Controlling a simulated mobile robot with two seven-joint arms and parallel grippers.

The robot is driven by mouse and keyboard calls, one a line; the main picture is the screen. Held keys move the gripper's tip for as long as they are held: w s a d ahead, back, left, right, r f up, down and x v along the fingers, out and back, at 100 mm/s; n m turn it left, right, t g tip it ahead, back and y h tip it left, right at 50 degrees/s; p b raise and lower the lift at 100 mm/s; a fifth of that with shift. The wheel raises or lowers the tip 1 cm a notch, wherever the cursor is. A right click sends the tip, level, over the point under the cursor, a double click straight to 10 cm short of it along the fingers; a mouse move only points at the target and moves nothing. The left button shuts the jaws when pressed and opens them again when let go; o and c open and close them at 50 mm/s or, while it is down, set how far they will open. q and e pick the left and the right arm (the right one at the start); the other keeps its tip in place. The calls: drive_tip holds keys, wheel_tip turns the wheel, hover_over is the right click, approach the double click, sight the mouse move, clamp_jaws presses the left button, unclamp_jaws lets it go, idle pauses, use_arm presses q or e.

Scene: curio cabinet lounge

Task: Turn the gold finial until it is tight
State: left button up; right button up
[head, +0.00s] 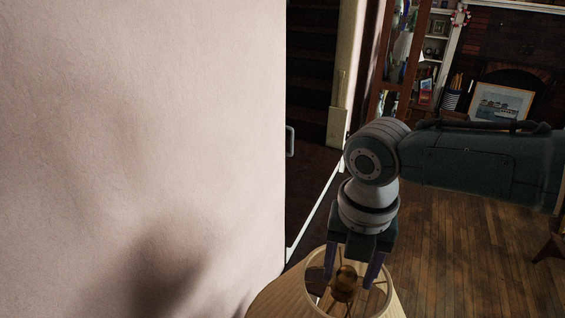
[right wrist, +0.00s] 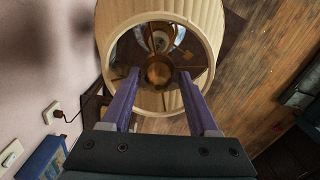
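The gold finial (head: 345,283) is a round brass-coloured knob in the middle of the lamp's top opening. It also shows in the right wrist view (right wrist: 158,72). The pale lampshade (head: 275,300) surrounds it, with thin spokes running to the rim. My right gripper (head: 353,279) points down into the shade's opening, its purple fingers apart on either side of the finial. In the right wrist view, the fingers (right wrist: 158,88) are spread with clear gaps to the finial, so it is not gripped. My left gripper is not in view.
A pale wall (head: 140,140) stands close on the left. A wall outlet with a plug (right wrist: 57,112) shows below the lamp. Wooden floor (head: 455,245) is open on the right. A cabinet and a framed picture (head: 500,103) stand at the back.

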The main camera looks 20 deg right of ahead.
sight(349, 269)
drive_tip(key=o, duration=0.6)
drive_tip(key=shift+a, duration=0.1)
drive_tip(key=shift+c, duration=0.2)
drive_tip(key=shift+r, duration=0.1)
wheel_tip(349, 269, up, 9)
drive_tip(key=shift+b, duration=0.75)
drive_tip(key=shift+r, duration=0.4)
